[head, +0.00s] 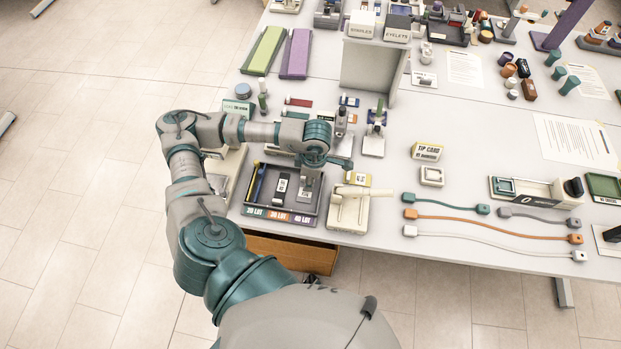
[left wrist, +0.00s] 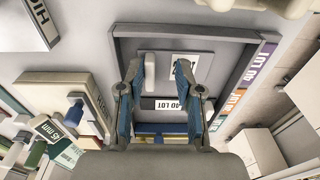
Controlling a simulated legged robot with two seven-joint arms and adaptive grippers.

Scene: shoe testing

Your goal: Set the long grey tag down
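A grey tag (head: 310,183) lies in the right compartment of the dark sorting tray (head: 267,212), partly hidden under my left gripper (head: 318,163). In the left wrist view a light grey piece (left wrist: 150,63) and a white printed label (left wrist: 183,66) lie on the tray (left wrist: 117,60); the tag's exact outline is hard to tell. My left gripper (left wrist: 157,67) points down over the tray with its fingers apart, and nothing appears pinched between them. A black tag (head: 282,187) with a white label lies in the middle compartment. My right gripper is out of view.
A cream device (head: 350,205) stands close to the tray's right side. Small stands (head: 374,138) and a tall grey panel (head: 370,72) are behind. Cables (head: 480,238) lie to the right. The table's front edge is just before the tray.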

